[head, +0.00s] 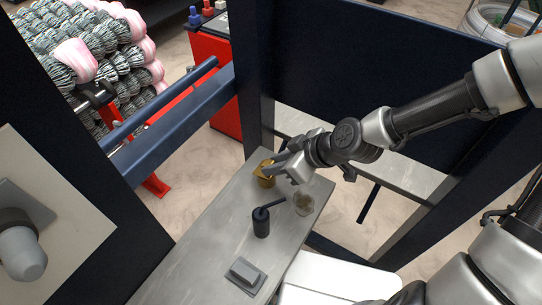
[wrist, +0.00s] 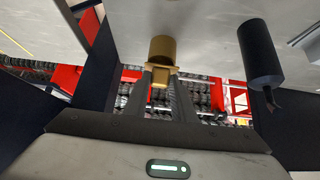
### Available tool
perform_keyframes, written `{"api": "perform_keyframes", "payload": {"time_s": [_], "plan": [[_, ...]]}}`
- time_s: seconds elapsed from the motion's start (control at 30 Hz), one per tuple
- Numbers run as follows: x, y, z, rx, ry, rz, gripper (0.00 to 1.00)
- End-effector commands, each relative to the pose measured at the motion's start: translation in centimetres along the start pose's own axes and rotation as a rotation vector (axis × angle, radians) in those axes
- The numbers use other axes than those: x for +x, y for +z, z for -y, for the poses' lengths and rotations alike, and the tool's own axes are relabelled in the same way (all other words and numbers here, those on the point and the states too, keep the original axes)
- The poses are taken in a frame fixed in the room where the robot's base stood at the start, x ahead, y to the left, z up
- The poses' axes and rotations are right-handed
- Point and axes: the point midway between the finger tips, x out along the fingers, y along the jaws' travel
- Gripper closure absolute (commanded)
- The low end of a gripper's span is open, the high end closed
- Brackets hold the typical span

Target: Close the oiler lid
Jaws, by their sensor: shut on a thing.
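The brass oiler (head: 266,181) stands upright on the far end of the grey metal bench. It also shows as a brass cylinder in the wrist view (wrist: 162,48). Its lid (wrist: 159,74) shows as a flat brass piece at the oiler's upper end, tilted away from the cup. My gripper (head: 278,167) reaches in from the right, and its two fingers (wrist: 161,80) are shut on the lid. The fingers hide part of the lid, and its exact angle is hard to tell.
A black cylinder with a spout (head: 261,222) stands nearer on the bench (head: 205,245). A small clear round item (head: 304,204) lies to its right, and a grey block (head: 245,274) is at the near end. Dark blue frame posts and panels surround the bench.

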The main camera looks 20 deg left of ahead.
Motion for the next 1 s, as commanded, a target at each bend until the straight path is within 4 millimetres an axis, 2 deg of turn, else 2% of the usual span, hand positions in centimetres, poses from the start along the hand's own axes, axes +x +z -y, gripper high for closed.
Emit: {"api": "perform_keyframes", "payload": {"time_s": [0.1,0.4,0.77,0.8,0.9,1.0], "plan": [[0.3,0.9,0.0,0.011,-0.002,-0.091,0.99],[0.7,2.0,-0.1,0.005,0.0,-0.236,0.99],[0.7,2.2,0.0,0.0,-0.001,-0.271,0.99],[0.7,2.2,0.0,0.001,-0.001,-0.271,0.72],[0.7,2.2,0.0,0.001,-0.001,-0.271,0.58],[0.7,2.2,0.0,0.001,-0.001,-0.271,0.58]]}}
